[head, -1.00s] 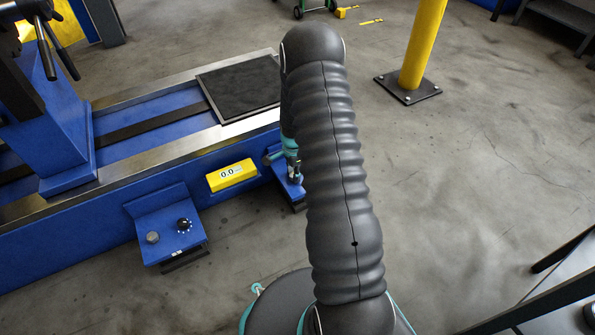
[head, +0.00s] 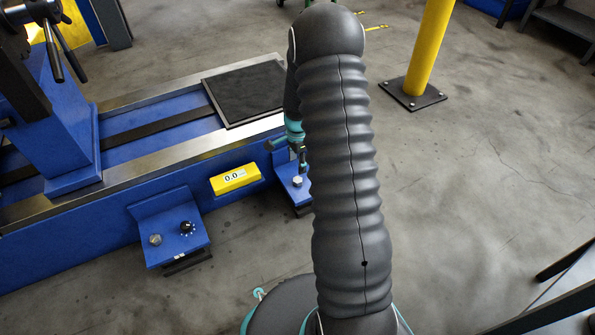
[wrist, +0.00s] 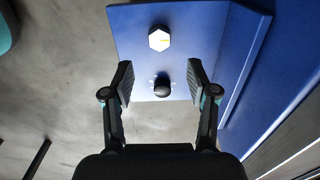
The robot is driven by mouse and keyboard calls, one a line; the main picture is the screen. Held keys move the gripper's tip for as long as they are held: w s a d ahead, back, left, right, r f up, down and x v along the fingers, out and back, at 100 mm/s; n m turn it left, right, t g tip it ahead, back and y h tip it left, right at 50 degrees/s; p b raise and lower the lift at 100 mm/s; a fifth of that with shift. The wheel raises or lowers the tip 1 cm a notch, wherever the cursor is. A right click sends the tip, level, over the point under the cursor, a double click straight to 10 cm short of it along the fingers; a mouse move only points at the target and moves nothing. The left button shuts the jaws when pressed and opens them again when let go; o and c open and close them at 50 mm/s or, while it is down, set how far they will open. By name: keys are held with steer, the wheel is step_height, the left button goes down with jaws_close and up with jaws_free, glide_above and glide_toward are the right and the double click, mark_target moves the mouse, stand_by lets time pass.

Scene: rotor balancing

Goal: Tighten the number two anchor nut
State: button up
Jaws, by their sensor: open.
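A blue anchor bracket (head: 297,200) with a pale hex nut (head: 298,182) on top shows in the head view, partly hidden behind my arm. The nut lies beyond the fingertips. In the head view my gripper (head: 303,163) is mostly hidden by my arm, just above that bracket.
Another blue bracket (head: 175,250) with a nut (head: 155,240) and a black knob (head: 187,228) stands to the left. A yellow 0.0 display (head: 235,178) sits on the blue machine bed (head: 100,235). A yellow post (head: 425,50) stands on open floor at the right.

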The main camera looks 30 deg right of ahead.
step_height(320, 180, up, 4)
steer(key=shift+f, duration=0.2)
stand_by(0.5)
steer(key=s+a+r+n+g, duration=0.2)
steer(key=s+r+n, duration=0.1)
steer(key=s+n, duration=0.4)
steer(key=s+a+r+n+t+p, duration=0.2)
steer(key=s+r, duration=0.5)
steer(key=r, duration=0.5)
steer(key=s+a+r+n+t+p, duration=0.3)
steer(key=s+a+r, duration=0.4)
steer(key=r, duration=0.5)
steer(key=s+a+r+n+t+p, duration=0.2)
steer(key=s+a+r+n+p, duration=0.2)
steer(key=r, duration=0.9)
steer(key=shift+s+a+n+t+p, duration=0.3)
steer(key=shift+s+n+p, duration=0.45)
steer(key=shift+s, duration=1.15)
